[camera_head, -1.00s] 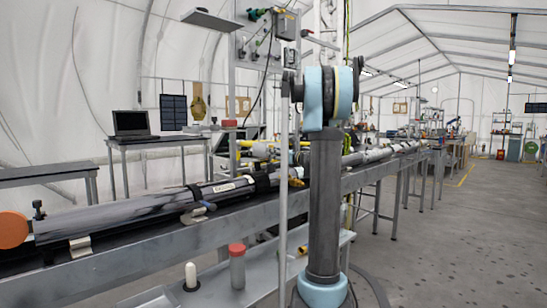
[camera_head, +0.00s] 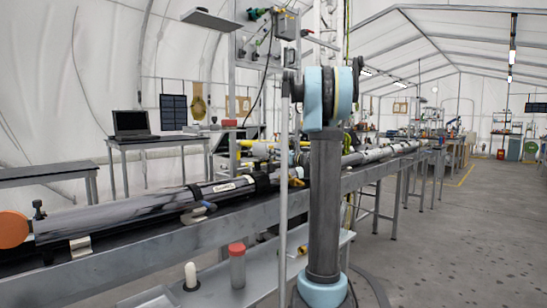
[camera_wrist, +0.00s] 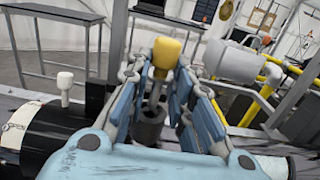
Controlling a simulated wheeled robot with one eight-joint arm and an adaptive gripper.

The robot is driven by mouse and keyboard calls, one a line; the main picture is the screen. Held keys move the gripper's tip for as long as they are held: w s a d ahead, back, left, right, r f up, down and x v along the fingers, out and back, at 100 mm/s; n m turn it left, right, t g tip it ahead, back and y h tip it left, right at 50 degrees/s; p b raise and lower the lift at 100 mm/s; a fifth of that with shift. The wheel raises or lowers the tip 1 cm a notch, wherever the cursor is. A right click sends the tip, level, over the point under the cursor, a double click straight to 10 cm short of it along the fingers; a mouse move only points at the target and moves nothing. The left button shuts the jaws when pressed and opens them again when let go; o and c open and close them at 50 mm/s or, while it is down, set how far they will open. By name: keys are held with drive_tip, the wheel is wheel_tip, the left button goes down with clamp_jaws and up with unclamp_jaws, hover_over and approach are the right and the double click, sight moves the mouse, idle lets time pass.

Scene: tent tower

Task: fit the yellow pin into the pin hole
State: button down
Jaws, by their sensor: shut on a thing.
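The yellow pin (camera_wrist: 166,54) shows in the wrist view, with a yellow head and a grey metal shaft below it. My gripper (camera_wrist: 162,62) has its blue-padded fingers on both sides of the pin and is shut on it. The shaft points down toward a dark grey round socket (camera_wrist: 150,128), which looks like the pin hole. The shaft's lower end lies at or over the socket's mouth; I cannot tell how deep it sits. In the head view my arm hides the gripper and the pin.
A long black tube assembly (camera_head: 130,212) lies along the metal bench (camera_head: 150,253). In the wrist view a white-capped knob (camera_wrist: 65,82) stands on a black cylinder at left, and a grey tank with yellow pipes (camera_wrist: 232,62) is at right. A red-capped container (camera_head: 237,268) stands on the lower shelf.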

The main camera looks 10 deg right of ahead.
drive_tip(key=shift+f, duration=1.35)
drive_tip(key=c, duration=1.3)
unclamp_jaws()
drive_tip(key=shift+c, duration=0.2)
drive_tip(key=shift+s, duration=0.1)
drive_tip(key=v, duration=1.1)
drive_tip(key=shift+s+d, duration=0.2)
drive_tip(key=shift+d, duration=0.1)
